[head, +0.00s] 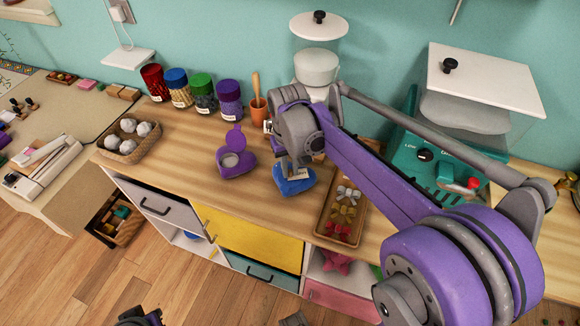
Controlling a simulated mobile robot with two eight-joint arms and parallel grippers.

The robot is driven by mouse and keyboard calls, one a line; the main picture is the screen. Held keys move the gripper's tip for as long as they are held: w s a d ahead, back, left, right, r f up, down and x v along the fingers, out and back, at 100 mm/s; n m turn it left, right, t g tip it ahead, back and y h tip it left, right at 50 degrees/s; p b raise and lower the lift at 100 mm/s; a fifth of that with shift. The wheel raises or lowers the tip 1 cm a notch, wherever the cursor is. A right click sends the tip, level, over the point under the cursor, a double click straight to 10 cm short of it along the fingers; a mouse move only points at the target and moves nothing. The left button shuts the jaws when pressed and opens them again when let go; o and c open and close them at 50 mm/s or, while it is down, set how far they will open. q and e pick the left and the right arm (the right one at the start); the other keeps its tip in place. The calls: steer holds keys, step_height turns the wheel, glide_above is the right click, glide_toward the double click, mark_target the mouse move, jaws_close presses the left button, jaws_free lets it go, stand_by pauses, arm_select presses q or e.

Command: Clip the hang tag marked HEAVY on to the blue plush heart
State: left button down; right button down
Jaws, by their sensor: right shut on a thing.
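The blue plush heart (293,188) lies on the wooden counter near its front edge, below my right gripper. My right gripper (284,165) points down over the heart and is shut on a small pale hang tag (299,174). The tag is at the top of the heart. I cannot tell whether it is clipped on or only touching, and its lettering is too small to read. My own wrist and arm hide part of the area behind the heart.
A purple heart-shaped box (234,162) stands open left of the blue heart. A wooden tray of bows (325,228) lies to the right. Several lidded jars (203,94) and a terracotta pot (258,110) stand behind. A basket of white balls (122,148) is at the left.

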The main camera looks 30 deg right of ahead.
steer(key=shift+f, duration=0.25)
stand_by(0.3)
steer(key=c, duration=0.7)
jaws_free()
steer(key=shift+c, duration=0.2)
step_height(320, 180, up, 11)
steer(key=p, duration=0.1)
steer(key=shift+a, duration=0.15)
